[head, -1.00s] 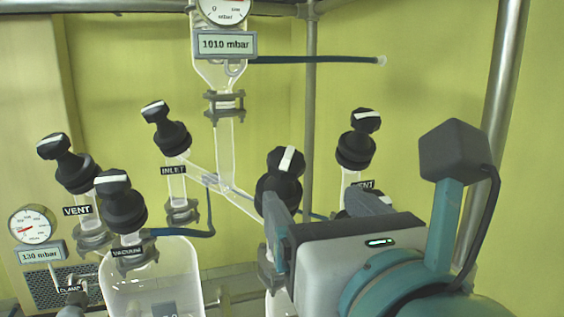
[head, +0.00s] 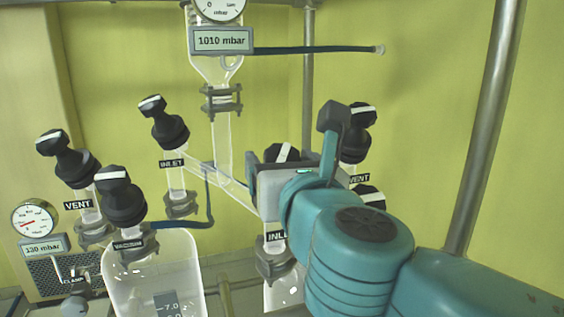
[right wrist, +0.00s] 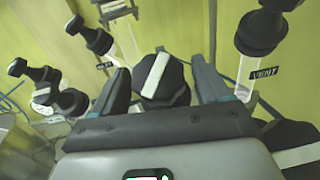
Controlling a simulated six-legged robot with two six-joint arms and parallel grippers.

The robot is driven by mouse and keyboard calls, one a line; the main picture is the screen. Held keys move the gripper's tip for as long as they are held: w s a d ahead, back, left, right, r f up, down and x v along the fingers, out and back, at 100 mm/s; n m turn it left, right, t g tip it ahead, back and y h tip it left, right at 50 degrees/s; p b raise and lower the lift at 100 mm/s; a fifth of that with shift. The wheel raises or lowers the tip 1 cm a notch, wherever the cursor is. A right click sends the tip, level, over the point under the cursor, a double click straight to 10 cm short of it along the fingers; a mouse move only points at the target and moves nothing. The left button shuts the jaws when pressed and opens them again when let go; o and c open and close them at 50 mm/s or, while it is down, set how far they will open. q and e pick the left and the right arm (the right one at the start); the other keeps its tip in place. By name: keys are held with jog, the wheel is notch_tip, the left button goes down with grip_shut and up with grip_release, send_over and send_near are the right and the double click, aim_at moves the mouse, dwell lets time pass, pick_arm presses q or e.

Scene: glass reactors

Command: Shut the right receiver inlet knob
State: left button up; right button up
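The right receiver inlet knob (head: 280,151) is black with a white bar on its top. In the head view it is mostly hidden behind my right gripper (head: 284,185), and its INLET label (head: 276,237) is partly covered. In the right wrist view the knob (right wrist: 158,80) sits between the two fingers of the right gripper (right wrist: 160,70). The white bar runs roughly up and down there, slightly tilted. The fingers are open, one on each side, with a gap showing beside the knob. My left gripper is not in view.
A VENT knob (head: 357,130) stands behind to the right, and a vacuum knob (head: 370,196) lies close by my right arm. Left receiver knobs (head: 121,195) and another INLET knob (head: 164,124) stand to the left. A steel post (head: 488,130) rises at the right.

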jog(key=c, duration=0.8)
jog(key=shift+m+h, duration=0.3)
jog(key=shift+m, duration=0.1)
jog(key=shift+a+m+h, duration=0.1)
jog(key=shift+m+h, duration=0.5)
jog(key=shift+h, duration=0.1)
jog(key=shift+r+m+h, duration=0.1)
jog(key=shift+m+h, duration=0.9)
jog(key=shift+m, duration=0.1)
jog(key=shift+m+h+p, duration=0.5)
jog(key=shift+m+h, duration=0.1)
jog(key=shift+h, duration=0.1)
jog(key=m+g+h+p, duration=0.1)
jog(key=m+h+p, duration=0.2)
jog(key=m+g+h+p, duration=0.2)
jog(key=m+h+p, duration=0.1)
jog(key=m, duration=0.1)
jog(key=shift+r, duration=0.2)
jog(key=shift+f+m+g+h+p, duration=0.15)
jog(key=shift+m+g+h+p, duration=0.45)
jog(key=shift+m+p, duration=0.35)
